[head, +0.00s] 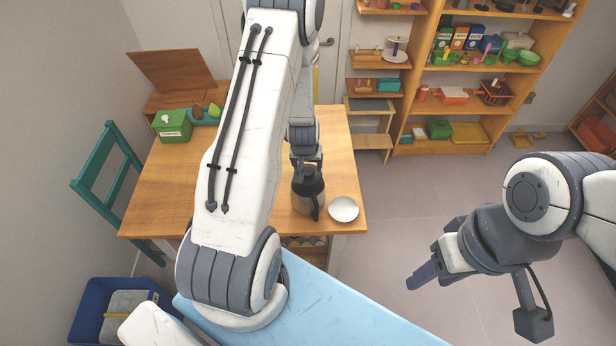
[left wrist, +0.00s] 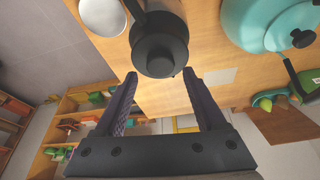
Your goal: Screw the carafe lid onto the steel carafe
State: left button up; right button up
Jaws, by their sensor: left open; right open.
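The steel carafe (head: 309,203) stands upright on the wooden table near its right front part, with a black handle facing the front. The black carafe lid (head: 308,172) sits on its top; I cannot tell how tightly it is seated. In the left wrist view the round lid (left wrist: 158,50) lies just ahead of my fingers and hides part of the carafe body (left wrist: 172,8). My left gripper (left wrist: 160,76) is open, its fingertips spread at either side of the lid's near edge, holding nothing. My right gripper (head: 428,281) is open and empty, away over the floor at the right.
A white dish (head: 343,209) stands right of the carafe. A teal pot (left wrist: 262,25) stands on the carafe's other side, hidden behind my left arm in the head view. A green box (head: 172,126) is at the table's back left. A teal chair (head: 95,185) stands left.

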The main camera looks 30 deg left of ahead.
aim_at(307, 171)
pick_arm(q)
jog(key=shift+b+x, duration=0.9)
jog(key=shift+x, duration=0.95)
pick_arm(e)
jog(key=shift+f, duration=1.3)
pick_arm(q)
grip_shut()
jog(key=shift+a+f+m+b, duration=0.1)
jog(key=shift+m+b, duration=0.5)
jog(key=shift+b, duration=0.75)
jog(key=shift+a+m+h, duration=0.1)
jog(key=shift+m+h, duration=0.2)
jog(key=shift+m, duration=0.3)
jog(key=shift+r+p, duration=0.25)
jog(key=shift+p, duration=0.2)
jog(key=shift+m+h+p, duration=0.3)
jog(key=shift+m+p, duration=0.4)
jog(key=shift+p, duration=0.75)
jog(key=shift+a+m+h+p, duration=0.1)
jog(key=shift+m+h+p, duration=0.2)
jog(key=shift+m+p, duration=1.15)
jog(key=shift+f+n+p, duration=0.1)
jog(key=shift+n+p, duration=0.15)
jog(key=shift+p, duration=0.4)
pick_arm(e)
notch_tip(307, 171, up, 5)
jog(key=shift+r, duration=0.15)
